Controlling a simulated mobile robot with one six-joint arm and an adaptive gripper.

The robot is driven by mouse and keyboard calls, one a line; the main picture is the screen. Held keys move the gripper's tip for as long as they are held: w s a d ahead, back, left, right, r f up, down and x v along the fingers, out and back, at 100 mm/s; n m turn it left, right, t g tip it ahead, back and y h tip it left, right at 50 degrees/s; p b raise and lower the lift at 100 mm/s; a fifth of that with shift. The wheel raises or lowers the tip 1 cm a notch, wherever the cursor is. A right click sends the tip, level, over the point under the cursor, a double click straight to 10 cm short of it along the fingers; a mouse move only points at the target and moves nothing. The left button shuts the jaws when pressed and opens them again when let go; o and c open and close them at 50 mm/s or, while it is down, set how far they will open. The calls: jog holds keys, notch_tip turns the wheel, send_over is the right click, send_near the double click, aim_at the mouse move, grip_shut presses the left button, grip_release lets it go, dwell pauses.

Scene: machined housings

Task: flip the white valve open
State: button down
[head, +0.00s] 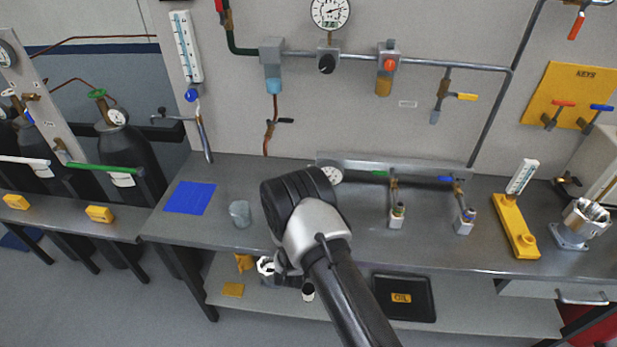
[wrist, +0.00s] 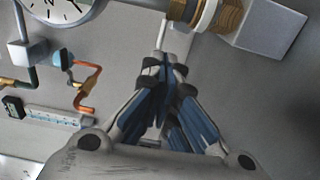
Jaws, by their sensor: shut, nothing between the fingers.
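In the wrist view my gripper (wrist: 162,62) is shut and empty, its fingertips together near the top middle. A pale, whitish lever (wrist: 176,40) lies just beyond the fingertips, partly covered by them; I take it for the white valve's handle. It runs up toward a brass fitting with a white collar (wrist: 207,14). Whether the fingertips touch the lever I cannot tell. In the head view my own wrist and arm hide the gripper and this valve.
A round gauge (wrist: 62,12) and a grey block (wrist: 262,28) flank the fitting. In the head view, green (head: 380,173) and blue (head: 446,179) levers stand to the right of my arm. A metal cup (head: 240,213) and blue mat (head: 190,198) lie left.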

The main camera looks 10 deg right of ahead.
jog(key=b+x, duration=0.2)
jog(key=x, duration=0.8)
jog(key=shift+w, duration=0.2)
jog(key=shift+a, duration=0.15)
